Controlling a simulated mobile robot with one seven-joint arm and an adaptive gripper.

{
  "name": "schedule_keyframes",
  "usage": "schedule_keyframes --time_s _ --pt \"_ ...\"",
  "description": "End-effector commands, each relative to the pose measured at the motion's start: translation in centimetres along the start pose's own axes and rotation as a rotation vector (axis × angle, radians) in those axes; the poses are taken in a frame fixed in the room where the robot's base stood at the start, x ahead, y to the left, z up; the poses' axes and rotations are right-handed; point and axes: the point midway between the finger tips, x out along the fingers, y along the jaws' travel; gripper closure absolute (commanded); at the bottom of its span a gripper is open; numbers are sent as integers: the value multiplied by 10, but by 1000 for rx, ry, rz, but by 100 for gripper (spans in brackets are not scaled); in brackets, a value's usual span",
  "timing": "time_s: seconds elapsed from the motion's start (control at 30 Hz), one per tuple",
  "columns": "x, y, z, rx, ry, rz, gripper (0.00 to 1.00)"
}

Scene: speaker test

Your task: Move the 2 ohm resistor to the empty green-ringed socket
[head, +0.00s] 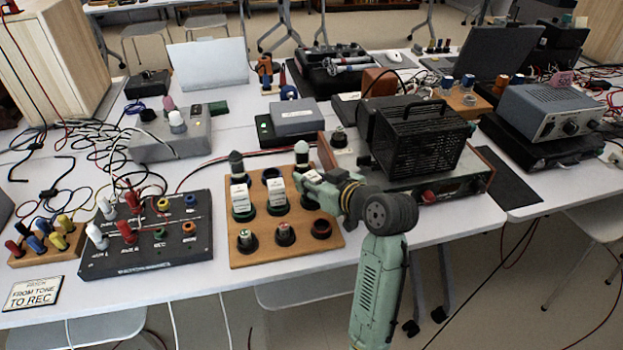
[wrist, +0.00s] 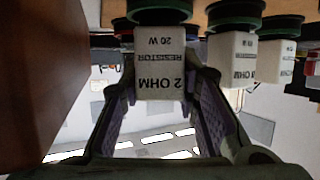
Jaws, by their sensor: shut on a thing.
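My gripper (head: 318,182) is shut on a white block, the 2 ohm resistor (wrist: 160,65), at the right side of a wooden socket board (head: 255,258). Both pads flank the block in the wrist view, which shows the scene upside down. Its label reads "2 OHM RESISTOR 20 W". A dark green ring (wrist: 158,13) lies directly at its base in that view; I cannot tell whether it is seated. Two more white resistor blocks (head: 240,198) (head: 276,190) stand in green-ringed sockets to the left. I cannot make out an empty green-ringed socket for certain.
A front row on the board holds small dark knobbed posts (head: 246,240) and an empty reddish-brown ring (head: 321,228). Tall capped posts (head: 237,165) stand at the back. A black terminal box (head: 148,235) is left, and a black caged unit (head: 418,138) stands close on the right.

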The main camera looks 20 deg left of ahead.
Motion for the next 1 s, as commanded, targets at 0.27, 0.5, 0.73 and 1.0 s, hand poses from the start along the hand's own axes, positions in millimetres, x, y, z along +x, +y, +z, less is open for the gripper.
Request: schedule_keyframes --time_s 0.27,0.5,0.73,1.0 --pt "4 0 9 2 -3 -1 100" --pt "5 -1 12 8 -9 -5 60" --pt "5 -1 14 12 -12 -6 51" --pt "4 -1 10 13 -12 -6 51"
